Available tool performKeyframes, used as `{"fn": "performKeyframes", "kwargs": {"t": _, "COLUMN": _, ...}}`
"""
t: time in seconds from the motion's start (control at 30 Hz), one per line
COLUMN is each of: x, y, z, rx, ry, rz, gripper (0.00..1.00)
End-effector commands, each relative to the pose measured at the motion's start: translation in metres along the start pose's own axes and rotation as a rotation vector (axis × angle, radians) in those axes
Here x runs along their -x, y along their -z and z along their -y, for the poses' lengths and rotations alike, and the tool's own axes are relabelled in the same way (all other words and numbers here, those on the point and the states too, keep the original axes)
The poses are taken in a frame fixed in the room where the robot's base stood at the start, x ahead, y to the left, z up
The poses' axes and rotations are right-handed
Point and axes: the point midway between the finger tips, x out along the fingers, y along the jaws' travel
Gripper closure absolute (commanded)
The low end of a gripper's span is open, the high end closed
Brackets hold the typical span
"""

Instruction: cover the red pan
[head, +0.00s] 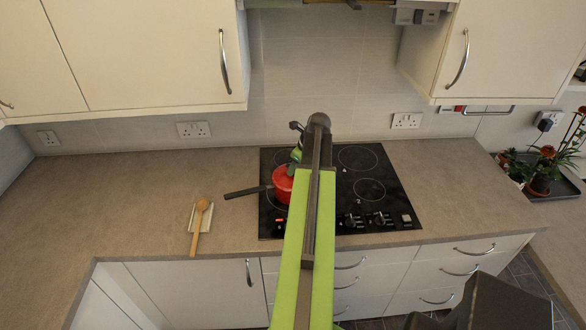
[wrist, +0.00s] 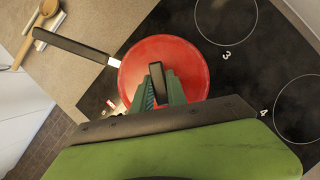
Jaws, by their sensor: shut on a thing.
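The red pan (head: 282,188) sits on the left part of the black hob, its dark handle (head: 246,192) pointing left. In the wrist view a round red lid (wrist: 187,58) lies over the pan's opening, and the pan's black handle (wrist: 72,44) sticks out at the upper left. My gripper (wrist: 160,88) is shut on the lid's black knob (wrist: 156,72). In the head view my gripper (head: 294,166) is right at the pan, and my arm hides part of it. I cannot tell whether the lid rests fully on the rim.
The hob (head: 375,205) has free rings and knobs to the right of the pan. A wooden spoon (head: 199,220) lies on a light rest (head: 205,217) to the left. Potted plants (head: 541,180) stand at the far right.

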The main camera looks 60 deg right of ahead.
Motion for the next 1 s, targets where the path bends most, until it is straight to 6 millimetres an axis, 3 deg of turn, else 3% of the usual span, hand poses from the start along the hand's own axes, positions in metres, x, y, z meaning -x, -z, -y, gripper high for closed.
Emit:
{"fn": "performKeyframes", "kwargs": {"t": 0.03, "x": 0.0, "y": 0.0, "z": 0.0, "rx": 0.0, "ry": 0.0, "rz": 0.0, "gripper": 1.0}}
{"fn": "performKeyframes", "kwargs": {"t": 0.07, "x": 0.0, "y": 0.0, "z": 0.0, "rx": 0.0, "ry": 0.0, "rz": 0.0, "gripper": 0.81}}
{"fn": "performKeyframes", "kwargs": {"t": 0.27, "x": 0.0, "y": -0.001, "z": 0.0, "rx": 0.0, "ry": 0.0, "rz": 0.0, "gripper": 0.57}}
{"fn": "performKeyframes", "kwargs": {"t": 0.67, "x": 0.006, "y": -0.002, "z": -0.001, "rx": 0.001, "ry": 0.0, "rz": 0.0, "gripper": 0.57}}
{"fn": "performKeyframes", "kwargs": {"t": 0.87, "x": 0.037, "y": -0.004, "z": -0.001, "rx": 0.0, "ry": -0.001, "rz": 0.0, "gripper": 0.57}}
{"fn": "performKeyframes", "kwargs": {"t": 1.0, "x": 0.07, "y": -0.005, "z": -0.001, "rx": 0.0, "ry": 0.0, "rz": 0.0, "gripper": 0.57}}
